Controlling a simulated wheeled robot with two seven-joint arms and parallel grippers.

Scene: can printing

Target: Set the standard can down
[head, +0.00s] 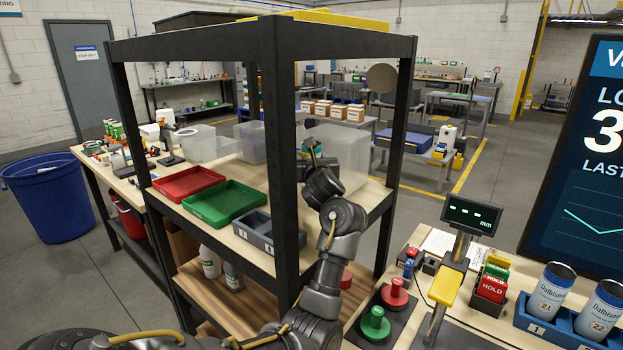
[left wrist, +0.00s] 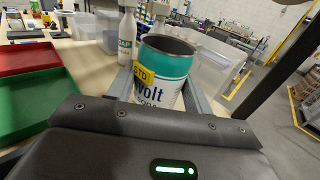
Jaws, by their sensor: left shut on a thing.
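The standard can (left wrist: 163,72) is teal and white, with a yellow STD label and an open top. In the left wrist view it sits between the grey fingers of my left gripper (left wrist: 160,90), which is shut on it. In the head view my left gripper (head: 311,153) is over the back part of the wooden shelf top, beside a clear bin. The can is mostly hidden there behind the wrist. I cannot tell whether its base touches the surface. My right gripper is not in view.
A red tray (head: 188,184), a green tray (head: 224,203) and a grey divided tray (head: 258,229) lie on the shelf top. Clear bins (head: 345,152) stand behind. Black frame posts (head: 280,150) rise around it. A soap bottle (left wrist: 127,32) stands beyond the can.

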